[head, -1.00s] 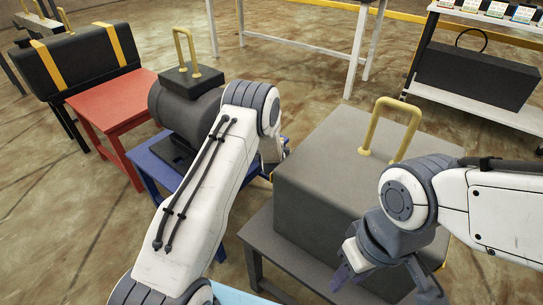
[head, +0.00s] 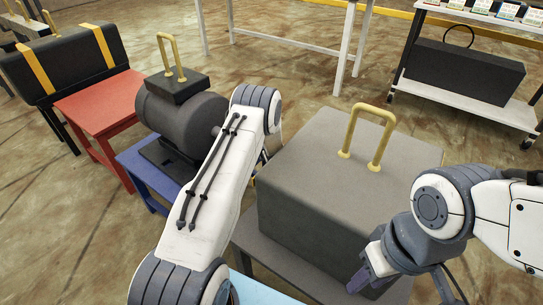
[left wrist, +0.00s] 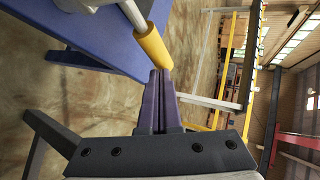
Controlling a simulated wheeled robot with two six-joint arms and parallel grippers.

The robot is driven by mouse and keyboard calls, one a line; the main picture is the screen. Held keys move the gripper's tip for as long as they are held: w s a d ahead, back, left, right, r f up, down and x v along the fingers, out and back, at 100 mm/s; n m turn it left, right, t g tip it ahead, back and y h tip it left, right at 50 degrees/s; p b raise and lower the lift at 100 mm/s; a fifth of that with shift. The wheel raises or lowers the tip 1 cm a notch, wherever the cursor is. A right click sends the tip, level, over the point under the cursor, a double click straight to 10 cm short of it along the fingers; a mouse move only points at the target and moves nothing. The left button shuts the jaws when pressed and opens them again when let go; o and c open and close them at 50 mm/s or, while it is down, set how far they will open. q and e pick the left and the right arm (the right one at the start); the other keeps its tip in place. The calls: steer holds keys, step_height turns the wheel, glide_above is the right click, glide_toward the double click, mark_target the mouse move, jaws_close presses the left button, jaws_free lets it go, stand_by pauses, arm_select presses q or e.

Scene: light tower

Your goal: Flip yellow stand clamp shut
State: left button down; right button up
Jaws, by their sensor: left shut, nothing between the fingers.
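In the left wrist view, a yellow cylindrical grip (left wrist: 152,46) on a light grey rod (left wrist: 131,14) lies beside the blue stand (left wrist: 95,42); I take it for the clamp's lever. My left gripper (left wrist: 160,76) is shut and empty, its purple fingertips at the grip's lower end; I cannot tell whether they touch. In the head view my left arm hides the clamp and most of that gripper. The blue stand (head: 134,163) carries a dark grey motor-like cylinder (head: 203,121). My right gripper (head: 367,272) is low in front of the large grey box; its jaw opening is unclear.
The large grey box (head: 300,190) with a yellow handle (head: 384,135) stands on a dark table right of my left arm. A red table (head: 98,108) with a black case (head: 62,66) is at left. A white shelf cart (head: 470,100) stands at back right.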

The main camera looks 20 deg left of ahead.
arm_select(q)
steer(key=shift+w+a, duration=0.35)
steer(key=shift+a, duration=0.15)
arm_select(e)
steer(key=shift+w+d+r, duration=0.15)
steer(key=shift+w+r, duration=0.15)
arm_select(q)
steer(key=shift+d, duration=0.1)
